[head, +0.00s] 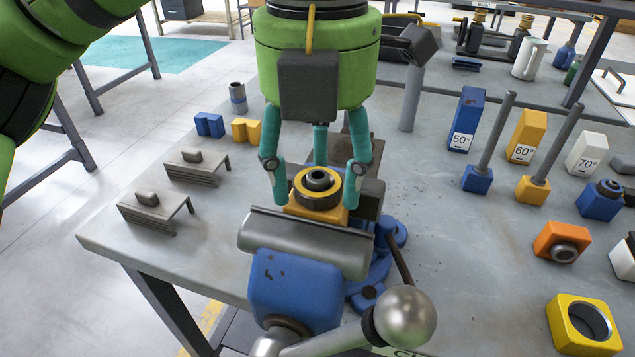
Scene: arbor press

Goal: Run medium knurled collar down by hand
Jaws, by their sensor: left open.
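The block is just behind the grey steel bar of a blue clamping fixture (294,287), which has a ball-ended lever. My left gripper (316,193) points down over the collar, with teal fingers spread to its left, right and behind. It is open, and the fingertips reach down beside the yellow block; whether they touch the collar I cannot tell. The block's lower part is hidden by the bar. My right gripper is not in view.
The lever ball (405,315) stands at the front. Blue, yellow and white angle blocks (466,119) and posts stand at the right, with orange and yellow ring blocks (583,325) nearer. Grey stepped pieces (156,211) lie at the left. Bare tabletop lies right of the fixture.

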